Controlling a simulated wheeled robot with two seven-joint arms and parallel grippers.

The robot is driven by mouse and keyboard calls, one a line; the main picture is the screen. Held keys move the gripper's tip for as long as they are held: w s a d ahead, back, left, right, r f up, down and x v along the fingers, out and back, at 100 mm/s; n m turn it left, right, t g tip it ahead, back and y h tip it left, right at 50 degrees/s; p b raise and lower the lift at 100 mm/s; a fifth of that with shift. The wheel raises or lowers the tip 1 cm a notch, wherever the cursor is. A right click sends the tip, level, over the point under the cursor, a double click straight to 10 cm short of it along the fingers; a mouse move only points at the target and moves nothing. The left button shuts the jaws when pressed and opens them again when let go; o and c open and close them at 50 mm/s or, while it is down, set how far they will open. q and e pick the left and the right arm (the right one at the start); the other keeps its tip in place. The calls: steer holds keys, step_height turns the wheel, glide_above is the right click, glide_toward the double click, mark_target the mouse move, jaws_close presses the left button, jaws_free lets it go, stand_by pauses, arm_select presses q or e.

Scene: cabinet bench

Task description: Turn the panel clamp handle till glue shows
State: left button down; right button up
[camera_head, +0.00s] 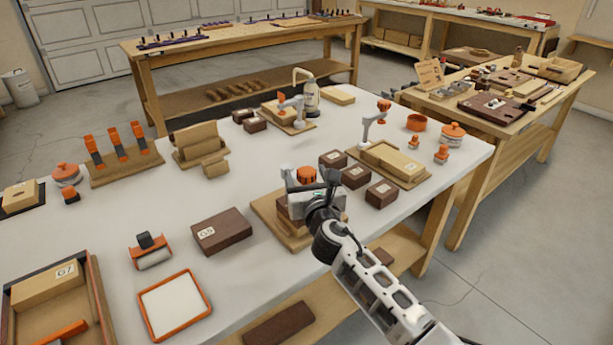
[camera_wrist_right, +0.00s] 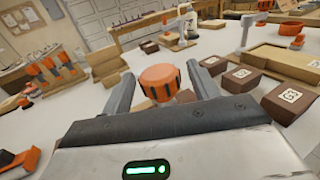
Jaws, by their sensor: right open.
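The clamp nearest me has a round, ribbed orange handle (camera_head: 306,174) on a grey clamp body, standing on a wooden base board (camera_head: 268,207) near the front edge of the bench. Dark panels under it are mostly hidden by my right gripper (camera_head: 316,196). In the right wrist view the orange handle (camera_wrist_right: 159,82) shows between the two fingers of my right gripper (camera_wrist_right: 161,88), with a gap on each side. The fingers are open and hold nothing. No glue shows; the panel joint is hidden. My left gripper is not in view.
Dark blocks (camera_head: 382,193) stand close to the right of the clamp, and a dark block marked G5 (camera_head: 221,231) lies to its left. Two other clamps (camera_head: 383,107) (camera_head: 283,104) and a glue bottle (camera_head: 311,97) stand farther back. White bench top is bare around the middle.

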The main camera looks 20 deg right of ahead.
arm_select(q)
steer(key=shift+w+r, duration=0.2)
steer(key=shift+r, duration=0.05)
arm_select(e)
steer(key=shift+w, duration=0.35)
